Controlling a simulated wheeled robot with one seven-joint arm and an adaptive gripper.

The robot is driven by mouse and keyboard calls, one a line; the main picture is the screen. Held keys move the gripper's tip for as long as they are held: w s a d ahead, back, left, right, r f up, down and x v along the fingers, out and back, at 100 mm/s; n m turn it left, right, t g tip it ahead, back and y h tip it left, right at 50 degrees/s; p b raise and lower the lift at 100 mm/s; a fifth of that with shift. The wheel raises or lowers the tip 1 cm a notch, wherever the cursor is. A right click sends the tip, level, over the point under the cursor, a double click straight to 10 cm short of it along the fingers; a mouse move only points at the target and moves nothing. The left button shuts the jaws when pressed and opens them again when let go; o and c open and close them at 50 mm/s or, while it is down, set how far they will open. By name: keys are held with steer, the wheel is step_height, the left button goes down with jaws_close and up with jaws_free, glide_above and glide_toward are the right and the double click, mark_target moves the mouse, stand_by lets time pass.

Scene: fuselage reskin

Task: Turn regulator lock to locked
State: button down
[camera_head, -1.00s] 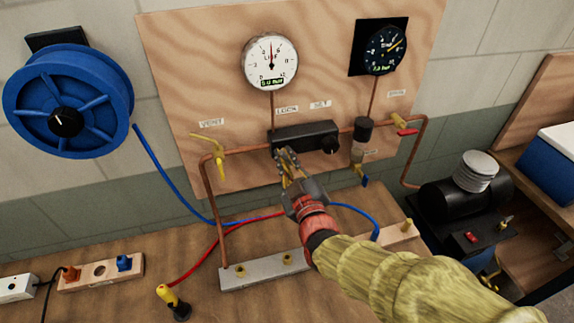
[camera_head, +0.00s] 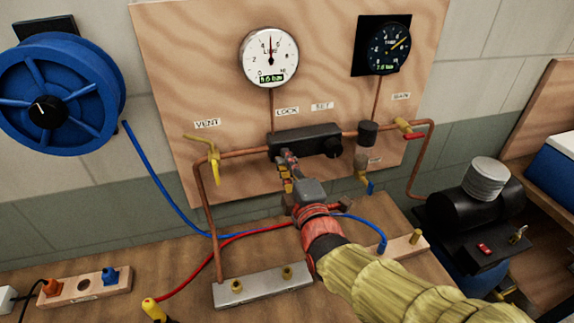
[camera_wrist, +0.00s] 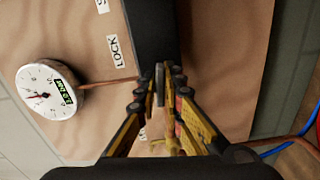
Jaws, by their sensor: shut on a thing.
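The regulator (camera_head: 305,137) is a black block on the plywood board, with a black knob (camera_head: 331,147) at its right end below the SET label. The LOCK label (camera_head: 287,111) is above its left part; the block also shows in the wrist view (camera_wrist: 152,30). My gripper (camera_head: 289,157) is at the lower left of the block. In the wrist view my gripper (camera_wrist: 160,90) is shut on a thin grey tab, the regulator lock (camera_wrist: 160,78). In the head view my fingers hide the lock, and I cannot tell its exact angle.
A yellow vent valve (camera_head: 212,152) is left of the regulator on copper pipe. A red-handled valve (camera_head: 411,131) is to its right. The line gauge (camera_head: 269,58) is above. A metal manifold (camera_head: 262,287) and blue and red hoses lie on the bench below.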

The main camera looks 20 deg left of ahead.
steer(key=shift+f+n, duration=0.2)
steer(key=shift+n, duration=0.4)
steer(key=shift+b, duration=0.3)
steer(key=c, duration=2)
jaws_free()
steer(key=shift+o, duration=0.2)
steer(key=shift+r, duration=0.1)
steer(key=v, duration=1.2)
